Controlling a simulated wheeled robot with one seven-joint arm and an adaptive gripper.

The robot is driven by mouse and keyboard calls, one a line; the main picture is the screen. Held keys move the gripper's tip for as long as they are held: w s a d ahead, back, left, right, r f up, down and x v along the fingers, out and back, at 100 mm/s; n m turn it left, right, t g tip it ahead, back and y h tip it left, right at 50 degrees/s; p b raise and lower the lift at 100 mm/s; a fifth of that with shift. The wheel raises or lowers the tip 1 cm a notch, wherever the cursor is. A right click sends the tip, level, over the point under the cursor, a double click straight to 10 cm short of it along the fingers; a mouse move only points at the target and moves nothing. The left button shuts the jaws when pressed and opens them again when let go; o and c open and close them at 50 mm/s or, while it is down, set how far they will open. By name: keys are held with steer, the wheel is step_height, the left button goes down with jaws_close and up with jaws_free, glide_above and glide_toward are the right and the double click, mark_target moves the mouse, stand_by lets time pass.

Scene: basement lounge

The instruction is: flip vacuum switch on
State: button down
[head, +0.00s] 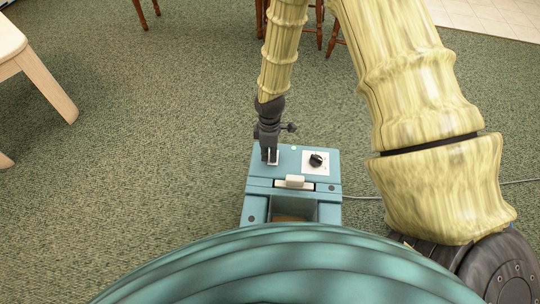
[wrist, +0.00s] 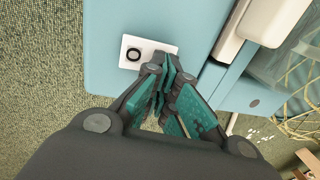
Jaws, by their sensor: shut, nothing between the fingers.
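The vacuum (head: 258,182) is a teal box standing on the carpet below my gripper, and its light blue top shows in the wrist view (wrist: 110,75). In the head view my gripper (head: 270,158) is over the left part of the top. A black knob on a white plate (head: 316,161) is to its right.
An off-white latch or handle (head: 295,182) sits at the vacuum's near edge, with an open-looking bay below it. A cord (head: 365,198) runs right across the carpet. A pale wooden table (head: 45,80) stands at left, and chair legs (head: 145,12) at the back. Carpet left is clear.

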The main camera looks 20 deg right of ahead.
mark_target(269, 159)
steer(key=shift+w+d+r, duration=0.15)
steer(key=shift+w+d, duration=0.05)
steer(key=shift+w, duration=0.1)
steer(key=shift+p, duration=0.3)
steer(key=r+p, duration=0.4)
steer(key=shift+s+a+r, duration=0.1)
steer(key=shift+s+r, duration=0.05)
steer(key=shift+s, duration=0.1)
step_height(269, 159, up, 10)
steer(key=s+p, duration=0.1)
steer(key=p, duration=0.1)
steer(key=shift+a+f, duration=0.2)
steer(key=shift+a, duration=0.1)
